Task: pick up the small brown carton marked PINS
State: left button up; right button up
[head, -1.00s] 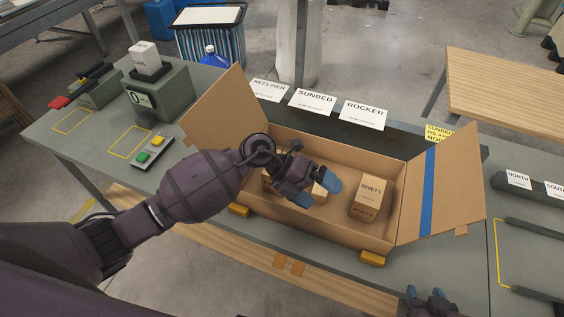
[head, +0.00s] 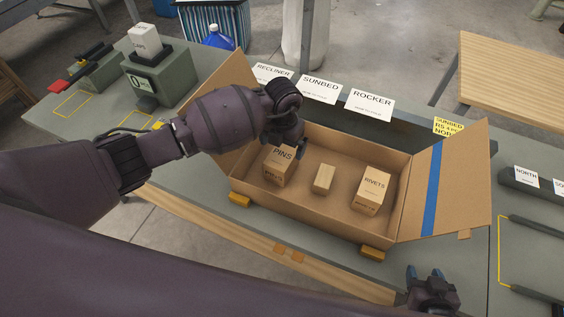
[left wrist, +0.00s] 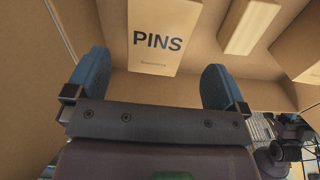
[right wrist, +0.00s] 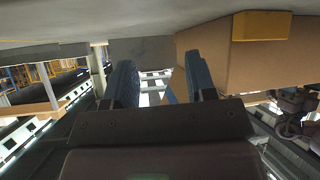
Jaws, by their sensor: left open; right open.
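The small brown carton marked PINS (head: 279,167) stands at the left end inside the large open cardboard box (head: 310,219). In the left wrist view the PINS carton (left wrist: 158,38) lies ahead, between the directions of the two blue fingers. My left gripper (left wrist: 158,85) is open and empty, with the carton just beyond its fingertips. In the head view my left gripper (head: 285,143) is above and behind the carton, its fingers partly hidden. My right gripper (head: 426,273) is open and empty at the table's front edge, outside the box, and its fingers show in the right wrist view (right wrist: 160,80).
A small plain wooden block (head: 324,179) and a carton marked RIVETS (head: 371,190) stand in the same box. Its right flap (head: 445,180) with blue tape is folded outward. Signs marked RECLINER, SUNBED and ROCKER (head: 370,101) stand behind. A scale (head: 160,80) sits at the left.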

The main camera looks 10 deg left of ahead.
aim_at(282, 155)
pick_arm(q)
jog(key=shift+w+a+f+b, duration=0.1)
jog(key=shift+f+b, duration=0.55)
jog(key=shift+f, duration=0.75)
jog(key=shift+a+f+b, duration=0.1)
jog(key=shift+f+b, duration=0.55)
jog(key=shift+f, duration=0.7)
jog(key=c, duration=1.1)
jog(key=shift+r, duration=0.1)
jog(key=shift+c, duration=0.7)
jog(key=shift+r, duration=0.1)
